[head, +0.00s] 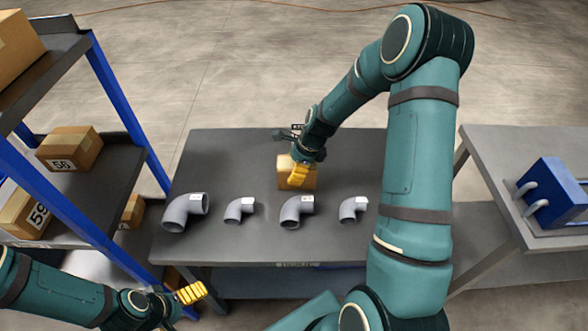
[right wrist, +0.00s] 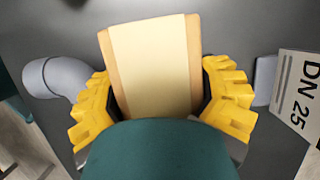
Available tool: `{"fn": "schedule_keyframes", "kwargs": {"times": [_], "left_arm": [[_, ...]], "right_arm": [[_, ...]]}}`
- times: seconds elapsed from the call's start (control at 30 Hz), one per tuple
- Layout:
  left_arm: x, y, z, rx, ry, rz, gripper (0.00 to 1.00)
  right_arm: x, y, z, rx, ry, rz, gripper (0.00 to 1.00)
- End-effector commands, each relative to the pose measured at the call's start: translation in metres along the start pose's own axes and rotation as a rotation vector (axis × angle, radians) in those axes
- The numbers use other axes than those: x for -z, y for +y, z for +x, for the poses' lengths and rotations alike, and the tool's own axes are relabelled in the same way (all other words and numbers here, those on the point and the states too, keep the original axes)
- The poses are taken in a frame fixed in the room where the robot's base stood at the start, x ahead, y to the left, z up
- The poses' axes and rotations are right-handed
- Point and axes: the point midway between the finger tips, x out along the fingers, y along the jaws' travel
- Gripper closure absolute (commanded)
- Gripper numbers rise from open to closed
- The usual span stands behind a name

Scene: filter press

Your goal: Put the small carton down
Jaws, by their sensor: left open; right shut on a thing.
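The small carton (head: 291,178) is a tan box at the middle of the dark table, behind the row of grey pipe elbows. My right gripper (head: 299,172) is at the carton and shut on it. In the right wrist view the carton (right wrist: 152,62) stands between the yellow fingers of my right gripper (right wrist: 160,100), with a pale tape band along its face. I cannot tell whether its underside touches the table. My left gripper (head: 188,296) is open and empty at the lower left, in front of the shelf and apart from the table.
Several grey elbows, one of them (head: 296,211) nearest the carton, stand in a row on the table (head: 230,150). A shelf (head: 100,190) with cartons (head: 70,147) is at left. A blue box (head: 553,190) sits on the right bench. The table's back left is clear.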

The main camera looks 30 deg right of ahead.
Motion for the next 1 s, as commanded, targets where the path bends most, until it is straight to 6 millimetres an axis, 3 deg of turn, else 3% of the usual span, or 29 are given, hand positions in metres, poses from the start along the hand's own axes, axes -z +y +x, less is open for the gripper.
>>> {"fn": "schedule_keyframes", "kwargs": {"times": [0.17, 0.2, 0.27, 0.63, 1.0], "left_arm": [[0.000, -0.001, 0.002, 0.000, 0.000, 0.000, 0.00], [0.000, -0.001, 0.001, 0.000, 0.000, 0.000, 0.00], [0.000, 0.000, 0.001, 0.000, 0.000, 0.000, 0.00], [0.001, 0.001, -0.002, 0.000, 0.001, 0.000, 0.00], [0.006, 0.006, -0.015, 0.001, 0.013, -0.004, 0.00]], "right_arm": [[0.001, 0.000, 0.003, 0.000, 0.000, 0.000, 0.75], [0.001, 0.000, 0.002, 0.000, 0.000, 0.001, 0.15], [0.001, 0.000, 0.002, -0.001, 0.000, 0.001, 0.00], [0.000, 0.000, -0.006, 0.001, 0.000, 0.000, 0.00], [-0.001, -0.001, -0.078, 0.003, 0.000, -0.001, 0.00]]}}
